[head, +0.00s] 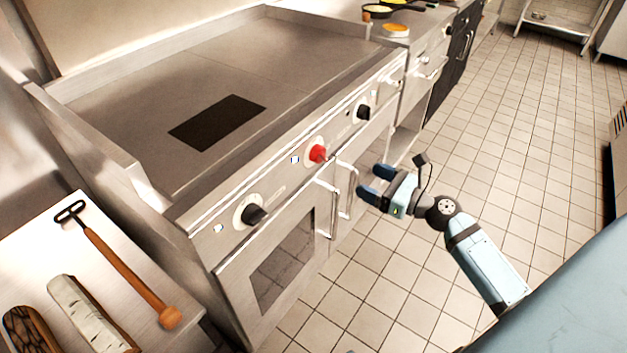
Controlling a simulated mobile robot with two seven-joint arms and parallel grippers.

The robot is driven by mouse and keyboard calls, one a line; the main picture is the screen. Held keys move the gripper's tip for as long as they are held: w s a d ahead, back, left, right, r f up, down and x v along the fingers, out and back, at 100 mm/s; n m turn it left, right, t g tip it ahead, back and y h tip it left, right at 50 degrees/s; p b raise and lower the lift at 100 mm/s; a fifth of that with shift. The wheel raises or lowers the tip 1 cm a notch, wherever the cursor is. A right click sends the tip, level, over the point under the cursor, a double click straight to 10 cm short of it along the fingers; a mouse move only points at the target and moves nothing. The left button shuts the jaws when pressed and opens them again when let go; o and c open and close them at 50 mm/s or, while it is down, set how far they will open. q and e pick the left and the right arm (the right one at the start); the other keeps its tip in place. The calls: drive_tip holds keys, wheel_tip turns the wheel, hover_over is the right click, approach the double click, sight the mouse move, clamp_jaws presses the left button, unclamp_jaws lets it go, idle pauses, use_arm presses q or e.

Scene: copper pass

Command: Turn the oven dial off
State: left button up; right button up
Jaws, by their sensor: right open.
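The oven (284,268) has a steel front panel with a row of dials. A red dial (318,153) sits in the middle of the panel. A black dial (254,214) is to its left, and another black dial (362,112) is to its right. My right gripper (371,183) is open and empty in front of the oven, to the right of and lower in the picture than the red dial. Its dark blue fingers point toward the oven and appear apart from it. My left gripper is not in view.
Two door handles (347,188) stick out below the red dial. A flat griddle top with a dark plate (217,122) lies above the panel. A side counter (85,250) at lower left holds a wooden-handled tool (126,268). The tiled floor (520,150) is clear at right.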

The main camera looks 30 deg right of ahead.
sight(326, 158)
drive_tip(key=shift+m, duration=0.3)
drive_tip(key=x, duration=1.4)
drive_tip(key=shift+r, duration=0.15)
drive_tip(key=shift+s, duration=0.1)
drive_tip(key=c, duration=0.9)
